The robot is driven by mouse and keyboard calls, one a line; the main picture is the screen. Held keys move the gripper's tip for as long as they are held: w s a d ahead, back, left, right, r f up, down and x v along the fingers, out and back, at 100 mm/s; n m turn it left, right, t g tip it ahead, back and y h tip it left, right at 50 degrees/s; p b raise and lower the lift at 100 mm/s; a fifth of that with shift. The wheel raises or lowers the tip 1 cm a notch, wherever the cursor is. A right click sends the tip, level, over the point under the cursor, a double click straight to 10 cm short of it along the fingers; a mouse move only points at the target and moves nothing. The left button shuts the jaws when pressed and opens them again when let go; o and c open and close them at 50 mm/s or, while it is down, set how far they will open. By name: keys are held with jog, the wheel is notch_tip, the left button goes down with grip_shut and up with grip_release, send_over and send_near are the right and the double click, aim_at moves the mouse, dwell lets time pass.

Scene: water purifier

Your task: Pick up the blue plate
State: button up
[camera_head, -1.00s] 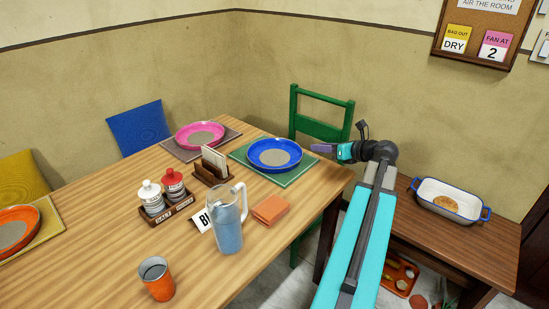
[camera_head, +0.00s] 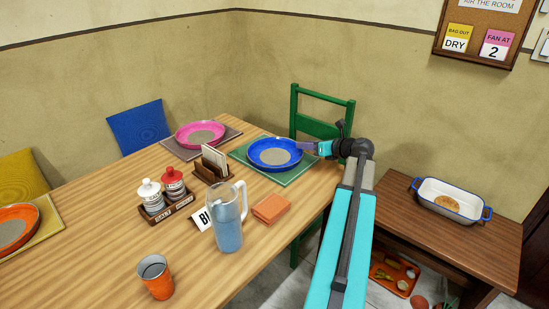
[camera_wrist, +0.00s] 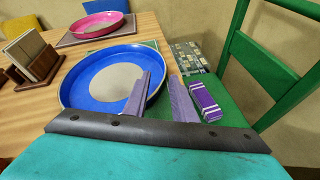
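The blue plate (camera_head: 258,148) with a grey-beige centre lies on a green placemat (camera_head: 288,178) at the table's far right corner. My gripper (camera_head: 305,147) is at its right rim. In the wrist view, the blue plate (camera_wrist: 80,92) fills the middle left. The two purple fingers of my gripper (camera_wrist: 161,75) are apart. The left finger overlaps the inside of the plate, and the right finger is outside the right rim, so the rim appears between them. I cannot tell whether either finger touches it.
A green chair (camera_head: 321,98) stands close behind the gripper; a purple striped object (camera_wrist: 206,101) shows by its seat. A pink plate (camera_head: 182,135), napkin holder (camera_head: 209,172) and water pitcher (camera_head: 228,225) are on the table. A white baking dish (camera_head: 480,207) is on the right side table.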

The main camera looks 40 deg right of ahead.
jog(key=shift+b+x, duration=0.35)
jog(key=shift+x, duration=2.25)
jog(key=shift+d, duration=0.1)
grip_shut()
